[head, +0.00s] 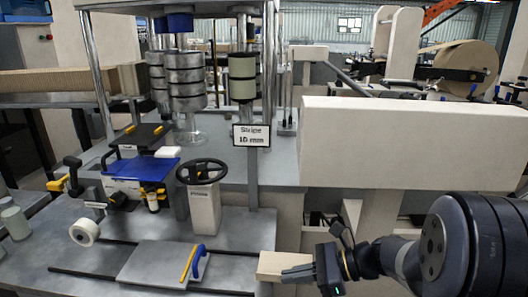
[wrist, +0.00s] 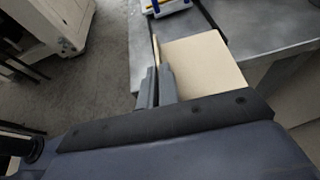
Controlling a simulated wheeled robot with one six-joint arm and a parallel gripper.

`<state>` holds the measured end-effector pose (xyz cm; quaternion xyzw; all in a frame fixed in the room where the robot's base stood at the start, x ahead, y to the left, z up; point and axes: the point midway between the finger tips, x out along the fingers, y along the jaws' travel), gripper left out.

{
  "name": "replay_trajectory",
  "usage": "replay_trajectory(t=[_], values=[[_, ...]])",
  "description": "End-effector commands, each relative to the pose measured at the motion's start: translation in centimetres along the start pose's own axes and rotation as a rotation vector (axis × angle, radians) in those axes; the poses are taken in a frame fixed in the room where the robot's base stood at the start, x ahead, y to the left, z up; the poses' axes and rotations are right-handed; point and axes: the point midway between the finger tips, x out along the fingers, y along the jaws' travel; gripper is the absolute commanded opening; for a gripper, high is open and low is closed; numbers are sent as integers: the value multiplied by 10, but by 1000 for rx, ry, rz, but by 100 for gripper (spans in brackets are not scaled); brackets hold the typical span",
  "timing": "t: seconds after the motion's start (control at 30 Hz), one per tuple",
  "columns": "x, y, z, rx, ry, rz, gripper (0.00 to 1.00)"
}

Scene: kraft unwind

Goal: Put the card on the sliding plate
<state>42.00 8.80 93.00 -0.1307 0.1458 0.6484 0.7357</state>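The tan card (head: 272,265) is at the front right corner of the bench in the head view. My gripper (head: 297,273) is at its right side and looks shut on it. In the wrist view the card (wrist: 205,62) stretches ahead and right of the two close fingers (wrist: 157,85), with a thin edge running down between them. The sliding plate (head: 145,268) is a flat grey plate on two dark rails, left of the card and apart from it. A yellow and blue tool (head: 195,262) lies on its right part. The part of the card between the fingers is mostly hidden.
A black handwheel (head: 202,171) on a pale post stands behind the plate. A white roll (head: 84,232) lies to the left. A sign (head: 251,136) hangs above the bench. A large pale beam (head: 410,143) is above and behind my gripper. The bench between plate and card is clear.

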Motion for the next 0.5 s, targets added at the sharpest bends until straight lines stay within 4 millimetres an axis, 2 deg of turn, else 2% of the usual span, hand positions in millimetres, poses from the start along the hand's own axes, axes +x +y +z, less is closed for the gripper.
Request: replay_trajectory(t=[0.27, 0.5], values=[[0, -33, 20, 69, -1, -165, 0], [-8, -71, 33, 158, -1, -377, 0]])
